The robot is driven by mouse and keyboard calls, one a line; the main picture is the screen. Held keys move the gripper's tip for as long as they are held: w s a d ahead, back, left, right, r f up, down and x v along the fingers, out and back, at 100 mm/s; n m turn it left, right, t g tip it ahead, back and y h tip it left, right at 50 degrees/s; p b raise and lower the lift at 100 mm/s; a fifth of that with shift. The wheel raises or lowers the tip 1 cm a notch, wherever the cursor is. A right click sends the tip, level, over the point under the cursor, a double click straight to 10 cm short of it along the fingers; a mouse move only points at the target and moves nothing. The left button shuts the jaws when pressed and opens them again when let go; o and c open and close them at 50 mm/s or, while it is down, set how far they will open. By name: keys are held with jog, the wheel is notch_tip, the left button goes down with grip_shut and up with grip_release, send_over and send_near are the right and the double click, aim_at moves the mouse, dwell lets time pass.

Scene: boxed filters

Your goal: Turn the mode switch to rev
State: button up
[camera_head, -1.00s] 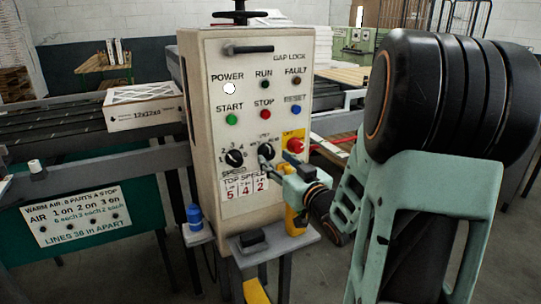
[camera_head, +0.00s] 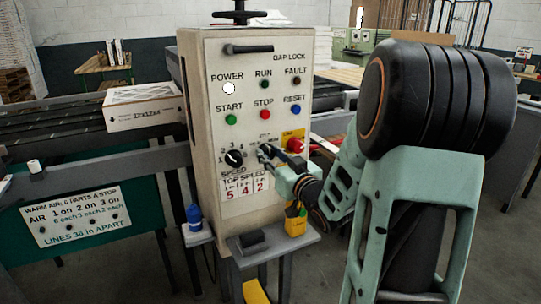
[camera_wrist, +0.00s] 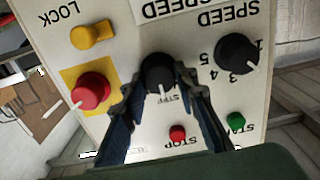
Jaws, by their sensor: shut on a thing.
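The mode switch is a black round knob (camera_wrist: 158,75) on the cream control panel (camera_head: 207,75), between the speed knob and the red knob on yellow. In the wrist view the panel appears upside down, and a white pointer on the mode switch points down toward small, hard-to-read lettering. My gripper (camera_wrist: 157,84) has one finger on each side of the knob and is closed on it. In the head view my gripper (camera_head: 266,153) reaches the panel from the right and largely covers the switch and its labels.
The black speed knob (camera_wrist: 237,53) sits close on one side, and the red knob (camera_wrist: 90,92) on the other. A yellow lock piece (camera_wrist: 92,35) is near it. A small shelf (camera_head: 275,250) juts out below.

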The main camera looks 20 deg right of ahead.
jog(key=shift+f+n+b, duration=0.15)
jog(key=shift+n+b, duration=0.25)
jog(key=shift+b, duration=0.2)
jog(key=shift+f+n+b, duration=0.1)
jog(key=shift+n+b, duration=0.5)
jog(key=shift+b, duration=0.3)
jog(key=n+b, duration=0.2)
jog(key=b, duration=0.1)
jog(key=shift+a, duration=0.1)
jog(key=n+b, duration=0.3)
jog(key=b, duration=0.1)
jog(key=shift+n, duration=0.4)
jog(key=shift+n+b, duration=0.45)
jog(key=shift+n, duration=0.05)
jog(key=o, duration=1.1)
jog(key=shift+o, duration=0.2)
